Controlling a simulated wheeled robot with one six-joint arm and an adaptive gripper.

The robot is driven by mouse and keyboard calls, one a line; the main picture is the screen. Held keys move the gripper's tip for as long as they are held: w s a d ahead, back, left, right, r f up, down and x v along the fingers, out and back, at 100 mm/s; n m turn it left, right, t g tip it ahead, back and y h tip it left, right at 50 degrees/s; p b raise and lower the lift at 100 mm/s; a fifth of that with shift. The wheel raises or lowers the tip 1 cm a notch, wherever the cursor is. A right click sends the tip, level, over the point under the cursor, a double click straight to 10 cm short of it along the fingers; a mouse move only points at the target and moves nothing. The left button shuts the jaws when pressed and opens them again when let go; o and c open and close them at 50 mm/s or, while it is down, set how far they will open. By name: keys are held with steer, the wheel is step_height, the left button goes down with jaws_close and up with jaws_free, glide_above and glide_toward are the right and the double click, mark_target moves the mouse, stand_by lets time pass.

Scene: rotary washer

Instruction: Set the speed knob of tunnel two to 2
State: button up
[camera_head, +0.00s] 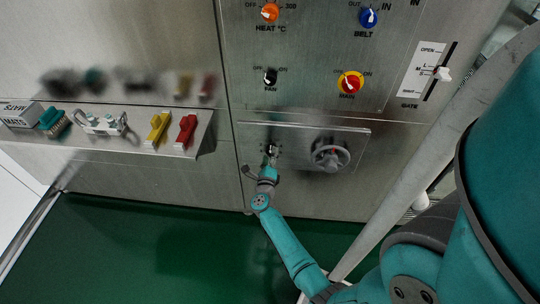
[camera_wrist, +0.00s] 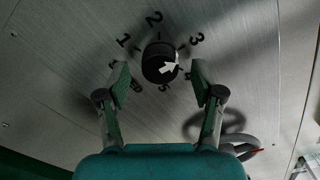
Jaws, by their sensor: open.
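The speed knob (camera_wrist: 157,56) is round and black with a white pointer mark, on a brushed metal panel. The digits 1, 2 and 3 run over its top and 5 shows below it. The white mark lies on the lower right of its face, away from the 2; its exact reading is unclear. My gripper (camera_wrist: 160,70) is open, with one finger on each side of the knob and a visible gap to both. In the head view my gripper (camera_head: 269,165) is just below the small dark knob (camera_head: 271,149). No tunnel label is legible.
A grey handwheel (camera_head: 330,154) sits right of the knob, under a projecting metal ledge (camera_head: 310,127). Above are the fan knob (camera_head: 270,77), red-and-yellow main switch (camera_head: 350,82) and gate slider (camera_head: 443,74). A shelf (camera_head: 190,145) at left holds red and yellow items and brushes.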

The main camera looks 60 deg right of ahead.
steer(key=shift+w+d, duration=0.15)
steer(key=shift+d, duration=0.25)
steer(key=shift+c, duration=0.3)
steer(key=c, duration=1.1)
steer(key=shift+n, duration=0.3)
steer(key=n, duration=1.1)
steer(key=shift+n, duration=0.3)
